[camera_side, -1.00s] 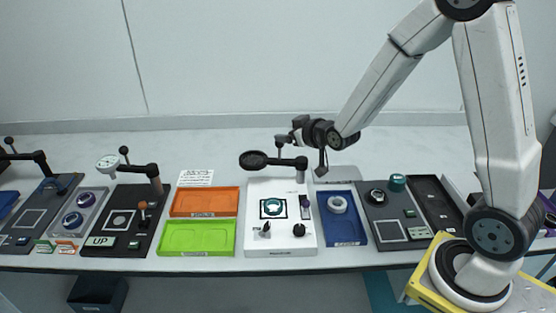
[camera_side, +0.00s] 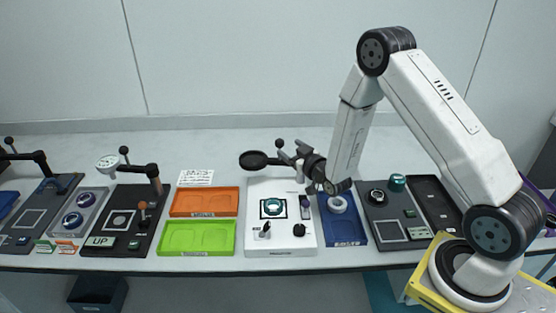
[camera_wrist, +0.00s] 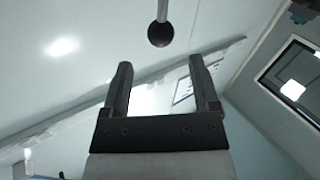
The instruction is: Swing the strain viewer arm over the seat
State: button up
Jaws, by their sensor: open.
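The white strain viewer station (camera_side: 281,240) stands mid-bench with a ringed square seat (camera_side: 273,208) on its top. Its viewer arm ends in a dark round disc (camera_side: 253,160), held out to the left, above and behind the seat. A black ball knob (camera_side: 279,143) stands up on the arm. My gripper (camera_side: 291,153) is open close to this knob, to its right, and partly covers the arm's post. In the wrist view my open gripper (camera_wrist: 159,68) has a ball knob (camera_wrist: 159,34) just beyond its fingertips, centred between them and not gripped.
Orange (camera_side: 204,201) and green (camera_side: 197,238) trays lie left of the station. A dark station with another swing arm (camera_side: 140,168) stands farther left. The space above the trays is clear.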

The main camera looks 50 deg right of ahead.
aim_at(276, 141)
jog(key=shift+f, duration=0.5)
jog(key=shift+w, duration=0.15)
jog(key=shift+w+d, duration=0.25)
jog(key=shift+w, duration=0.95)
jog(key=shift+w+d, duration=0.25)
jog(key=shift+w, duration=1)
jog(key=shift+w+d, duration=0.25)
jog(key=shift+w, duration=0.95)
grip_shut()
